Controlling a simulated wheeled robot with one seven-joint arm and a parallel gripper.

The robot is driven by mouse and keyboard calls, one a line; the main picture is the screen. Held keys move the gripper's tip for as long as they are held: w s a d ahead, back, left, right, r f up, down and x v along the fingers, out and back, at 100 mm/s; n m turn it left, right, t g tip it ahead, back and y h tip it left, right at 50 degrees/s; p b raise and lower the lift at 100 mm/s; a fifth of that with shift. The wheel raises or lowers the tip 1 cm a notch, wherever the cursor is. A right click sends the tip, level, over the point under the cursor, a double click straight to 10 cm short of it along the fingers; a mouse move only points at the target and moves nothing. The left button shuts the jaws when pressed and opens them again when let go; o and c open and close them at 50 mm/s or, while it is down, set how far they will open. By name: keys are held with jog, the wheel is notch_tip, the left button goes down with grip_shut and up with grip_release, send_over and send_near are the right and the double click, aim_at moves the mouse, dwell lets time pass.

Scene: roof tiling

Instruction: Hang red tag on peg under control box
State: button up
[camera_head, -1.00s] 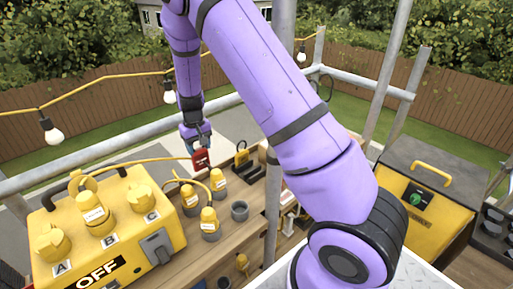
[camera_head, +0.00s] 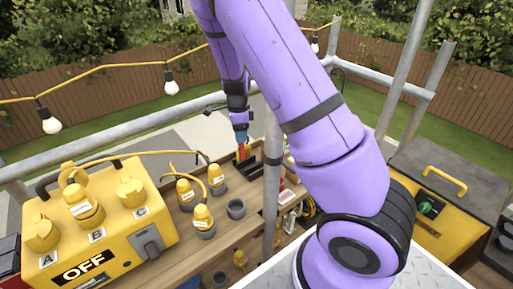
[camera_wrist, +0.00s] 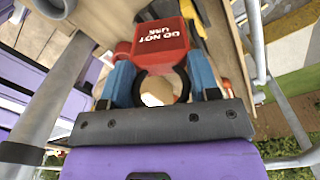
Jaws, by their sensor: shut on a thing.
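The red tag (camera_wrist: 160,42), lettered "DO NOT USE", is held between the blue fingers of my gripper (camera_wrist: 161,82) in the wrist view. A dark ring with a pale round patch inside shows at its near end. In the head view my gripper (camera_head: 241,137) is above the far part of the wooden bench, right of the control box, with a sliver of red at its tip. The yellow control box (camera_head: 118,228) stands at the left, with knobs A, B, C and a black OFF plate. I cannot make out the peg under it.
Several yellow plugs (camera_head: 202,217) and a grey cup (camera_head: 236,208) stand on the wooden bench (camera_head: 226,238). An upright grey pole (camera_head: 271,190) is close right of my gripper. A yellow case (camera_head: 440,235) stands at the right. Scaffold rails and a bulb string run behind.

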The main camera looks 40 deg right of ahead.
jog(key=s+d+m, duration=0.1)
jog(key=m, duration=0.3)
jog(key=s+d+r+m, duration=0.1)
jog(key=m, duration=0.3)
jog(key=s+d+m, duration=0.2)
jog(key=m, duration=0.3)
jog(key=shift+s+r, duration=0.1)
jog(key=shift+r, duration=0.1)
notch_tip(320, 180, down, 10)
jog(key=shift+r, duration=0.2)
jog(key=shift+f, duration=0.15)
jog(key=o, duration=1.1)
notch_tip(320, 180, up, 11)
jog(key=shift+s+a+f, duration=0.15)
